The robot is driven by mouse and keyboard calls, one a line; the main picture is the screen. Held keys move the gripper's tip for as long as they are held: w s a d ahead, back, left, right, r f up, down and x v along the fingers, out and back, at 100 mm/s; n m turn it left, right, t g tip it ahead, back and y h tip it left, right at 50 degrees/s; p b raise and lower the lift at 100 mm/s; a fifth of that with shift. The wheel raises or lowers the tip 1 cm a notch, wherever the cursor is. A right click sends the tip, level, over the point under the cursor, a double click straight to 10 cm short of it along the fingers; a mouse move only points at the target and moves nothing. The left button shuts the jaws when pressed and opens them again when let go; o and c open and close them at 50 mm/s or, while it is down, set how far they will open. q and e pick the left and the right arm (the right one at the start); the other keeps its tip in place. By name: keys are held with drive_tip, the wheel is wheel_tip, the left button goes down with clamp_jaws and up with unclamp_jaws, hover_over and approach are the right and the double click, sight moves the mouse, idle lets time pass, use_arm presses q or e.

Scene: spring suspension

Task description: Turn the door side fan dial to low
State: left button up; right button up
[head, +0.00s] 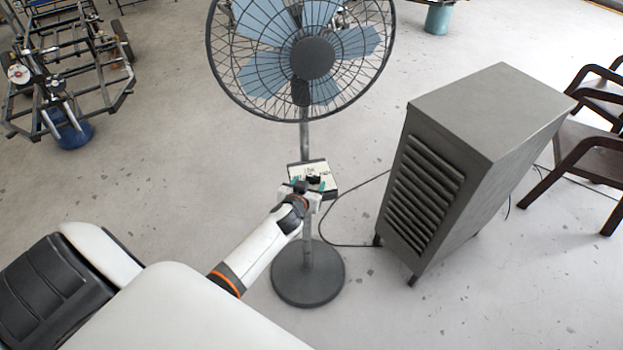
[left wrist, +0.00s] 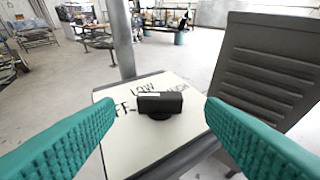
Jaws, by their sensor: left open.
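The fan (head: 313,58) stands upright on a round base, with a control box (head: 328,169) on its pole. The box's pale top carries a black dial (left wrist: 160,105), a short bar lying roughly crosswise in the left wrist view. A light line marks the left part of its upper edge. The lettering around it reads OFF at left, LOW behind, and a partly hidden word at right. My left gripper (head: 309,187) is at the near side of the box. Its teal fingers are open, one on each side of the dial and apart from it. My right gripper is not in view.
A grey louvred cabinet (head: 470,165) stands right of the fan, with a black cable (head: 345,210) on the floor between. Brown chairs (head: 590,125) stand at the far right. A metal frame cart (head: 65,70) is at the back left. The floor left of the fan is clear.

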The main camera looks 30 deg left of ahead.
sight(312, 178)
use_arm(q)
drive_tip(key=shift+x, duration=1.75)
drive_tip(key=shift+c, duration=0.2)
drive_tip(key=c, duration=0.9)
drive_tip(key=shift+s, duration=0.1)
drive_tip(key=shift+c, duration=0.2)
drive_tip(key=shift+h, duration=0.3)
